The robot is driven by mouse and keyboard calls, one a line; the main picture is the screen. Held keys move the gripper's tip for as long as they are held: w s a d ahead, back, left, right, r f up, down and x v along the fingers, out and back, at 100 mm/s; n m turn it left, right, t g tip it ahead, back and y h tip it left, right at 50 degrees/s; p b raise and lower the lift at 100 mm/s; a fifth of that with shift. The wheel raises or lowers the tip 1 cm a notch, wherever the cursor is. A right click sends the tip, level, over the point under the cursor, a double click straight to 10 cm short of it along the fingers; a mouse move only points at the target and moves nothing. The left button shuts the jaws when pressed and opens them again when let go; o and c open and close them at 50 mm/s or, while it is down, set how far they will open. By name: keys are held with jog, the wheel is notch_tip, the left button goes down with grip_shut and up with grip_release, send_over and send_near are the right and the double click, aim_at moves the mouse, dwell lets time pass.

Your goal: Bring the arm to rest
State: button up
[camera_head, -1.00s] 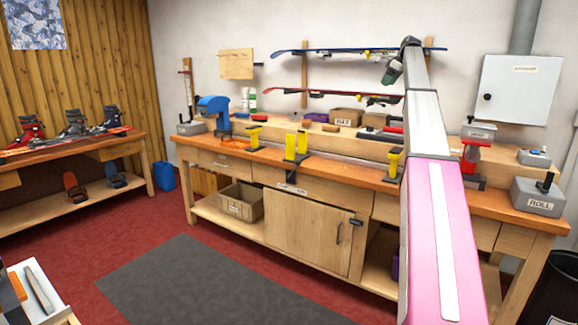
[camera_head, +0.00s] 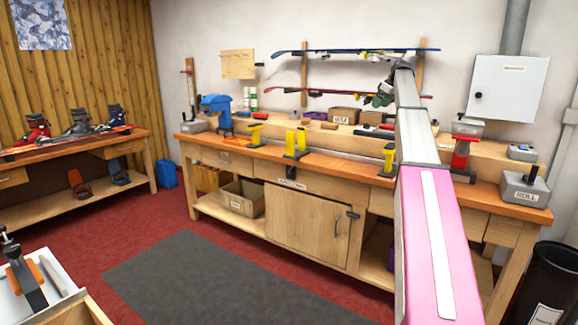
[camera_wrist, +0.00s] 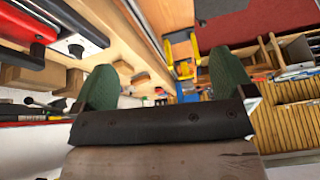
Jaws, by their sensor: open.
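My arm (camera_head: 427,215), pink and white, reaches from the bottom right up across the bench in the head view. My gripper (camera_head: 380,99) is at its far end, above the back of the workbench (camera_head: 330,168) and in front of the wall skis. In the wrist view, the two green fingertips of my gripper (camera_wrist: 166,84) stand wide apart with nothing held between them. The wrist picture is strongly tilted, and I see bench and wall beyond the fingers.
The floor mat (camera_head: 205,280) is clear.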

jog(key=s+a+f+m+g+h, duration=0.15)
jog(key=s+a+f, duration=0.45)
jog(key=f, duration=0.7)
jog(key=s+a+f+m, duration=0.2)
jog(key=s+a+f, duration=0.2)
jog(key=s+f, duration=0.6)
jog(key=s+a+f+m, duration=0.2)
jog(key=s+a+f, duration=0.4)
jog(key=f, duration=0.9)
jog(key=s+a+f+m+h, duration=0.1)
jog(key=s+a+f, duration=0.1)
jog(key=s+f, duration=0.4)
jog(key=s+a+f+m+g, duration=0.1)
jog(key=s+f, duration=0.5)
jog(key=s, duration=0.7)
jog(key=s+a+f+m+h, duration=0.1)
jog(key=s+a+f, duration=0.3)
jog(key=s, duration=0.6)
notch_tip(320, 180, down, 2)
jog(key=shift+s+a+f+m+h, duration=0.25)
jog(key=shift+a+m+h, duration=0.1)
jog(key=shift+m, duration=0.3)
